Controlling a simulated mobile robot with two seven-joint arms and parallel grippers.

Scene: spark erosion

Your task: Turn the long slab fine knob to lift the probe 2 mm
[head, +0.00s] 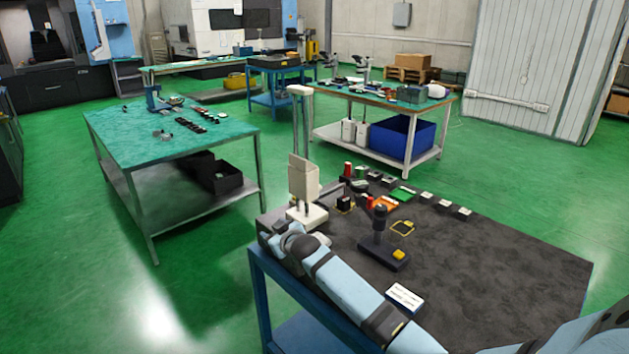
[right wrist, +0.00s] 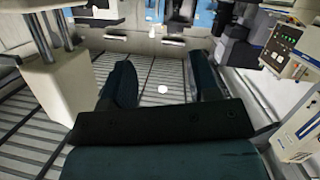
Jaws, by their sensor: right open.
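In the head view, a pale beige stand (head: 304,176) with two upright posts stands at the left end of the dark table top. A small black stand (head: 380,240) with a yellow part on its base stands to its right. My right gripper (right wrist: 163,78) is open and empty in the right wrist view, with its dark fingers apart. Beside it, at the left of that view, are a pale block (right wrist: 55,88) and two grey rods. A small white round spot shows between the fingers. I cannot make out the fine knob or the probe. My left gripper is not in view.
The dark table top (head: 480,270) carries a row of small parts at the back and a white label card (head: 404,298) at the front. Its right part is clear. In the right wrist view, a control box (right wrist: 290,48) stands at the right beyond a grooved surface (right wrist: 165,110).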

